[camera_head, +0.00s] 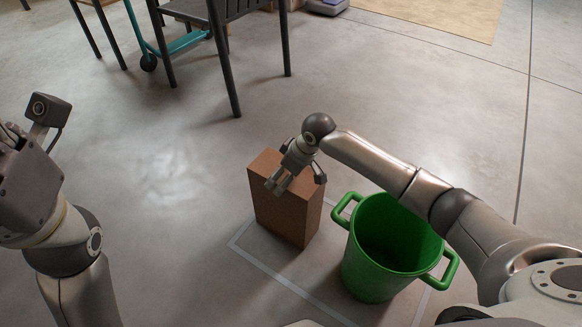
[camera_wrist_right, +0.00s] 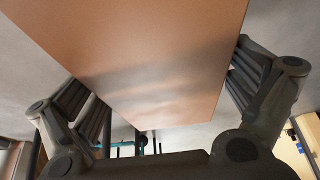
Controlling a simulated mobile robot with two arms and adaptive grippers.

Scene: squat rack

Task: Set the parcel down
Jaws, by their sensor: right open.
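The parcel is a plain brown box (camera_head: 284,208) standing upright on the floor, at the far side of a pale line outline (camera_head: 262,262). My right gripper (camera_head: 297,182) is at its top with the fingers spread. In the right wrist view the box (camera_wrist_right: 150,60) fills the middle, with one open finger (camera_wrist_right: 90,115) and the other (camera_wrist_right: 250,80) on either side of it. I cannot tell whether either finger touches it. My left gripper (camera_head: 12,138) is at the left edge, partly cut off, far from the parcel; its fingers are unclear.
A green two-handled bucket (camera_head: 372,272) stands just right of the parcel, below my right arm; it looks empty. A dark-legged table or bench (camera_head: 225,60) and a teal wheeled thing (camera_head: 180,43) are at the back left. The floor left of the parcel is clear.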

